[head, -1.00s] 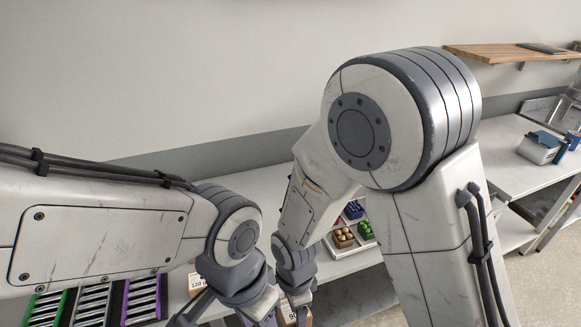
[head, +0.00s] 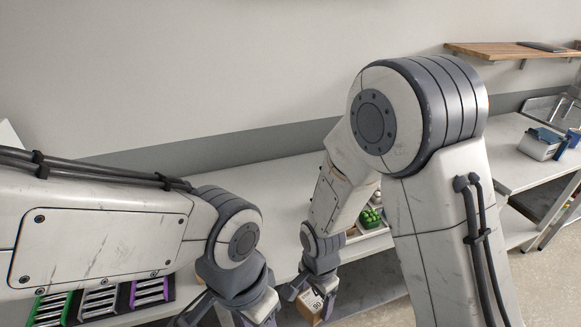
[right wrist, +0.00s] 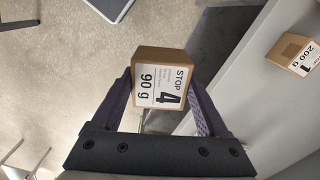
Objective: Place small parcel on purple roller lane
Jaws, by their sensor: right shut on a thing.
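The small parcel (right wrist: 162,82) is a brown cardboard box with a white label reading STOP 4, 90 g. In the right wrist view it sits between the purple fingers of my right gripper (right wrist: 162,88), which is shut on it. In the head view the parcel (head: 309,304) is partly hidden by my right gripper (head: 312,292), low in the picture.
A green lane (head: 50,308) and a grey lane (head: 98,300) lie left of the purple one. Another parcel marked 200 g (right wrist: 297,53) shows in the right wrist view. A tray with green items (head: 370,217) is on the bench (head: 285,190) behind my right arm.

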